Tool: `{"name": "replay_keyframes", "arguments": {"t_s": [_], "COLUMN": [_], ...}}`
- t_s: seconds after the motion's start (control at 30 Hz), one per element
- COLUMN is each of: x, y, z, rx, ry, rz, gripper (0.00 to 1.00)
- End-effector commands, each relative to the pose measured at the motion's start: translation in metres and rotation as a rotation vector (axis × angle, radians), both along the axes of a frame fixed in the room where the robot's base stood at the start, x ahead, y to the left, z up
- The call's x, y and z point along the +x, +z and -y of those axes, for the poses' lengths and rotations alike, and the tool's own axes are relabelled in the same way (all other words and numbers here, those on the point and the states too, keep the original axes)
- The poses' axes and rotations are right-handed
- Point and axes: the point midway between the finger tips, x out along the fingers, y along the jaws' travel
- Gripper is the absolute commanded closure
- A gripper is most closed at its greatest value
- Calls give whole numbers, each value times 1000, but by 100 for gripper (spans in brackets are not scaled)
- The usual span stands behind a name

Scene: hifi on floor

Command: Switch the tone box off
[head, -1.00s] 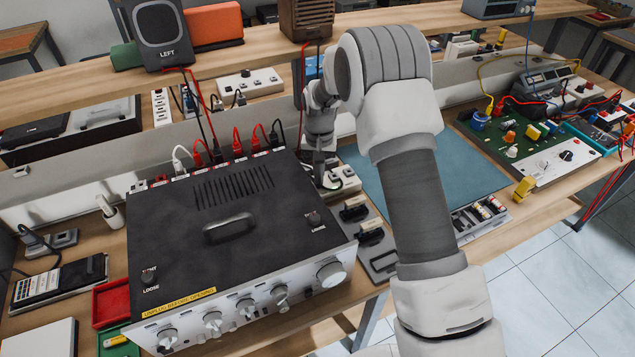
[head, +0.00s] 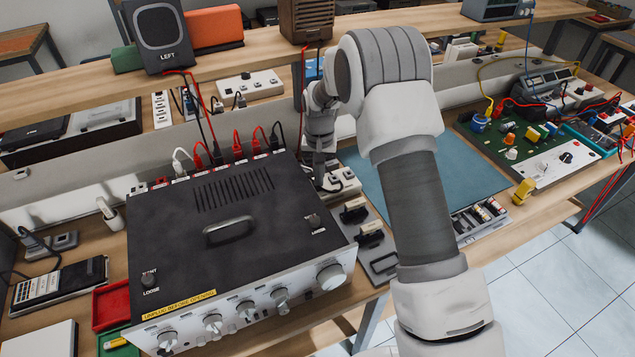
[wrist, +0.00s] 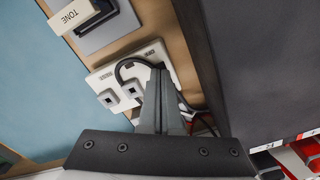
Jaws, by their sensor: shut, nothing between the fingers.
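A cream label reading TONE (wrist: 76,14) sits on a dark switch with a grey base (wrist: 108,28) at the top left of the wrist view. Beside it lies a white box (wrist: 103,80) with two square grey buttons and a black cable; it also shows in the head view (head: 346,179). I cannot tell which of these is the tone box itself. My gripper (wrist: 160,75) is shut and empty, its fingers over the right part of the white box; whether they touch it is unclear.
The large black amplifier (head: 170,235) stands close on the gripper's left in the head view, with plugs and cables along its back. The teal mat (head: 455,170) on the right is mostly clear.

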Motion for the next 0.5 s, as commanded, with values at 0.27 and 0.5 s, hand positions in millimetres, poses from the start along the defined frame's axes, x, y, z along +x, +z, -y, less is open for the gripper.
{"name": "replay_keyframes", "arguments": {"t_s": [0.27,0.5], "x": [0,0], "y": [27,46], "z": [0,0], "rx": [0,0], "ry": [0,0], "rz": [1,2], "gripper": [100,100]}}
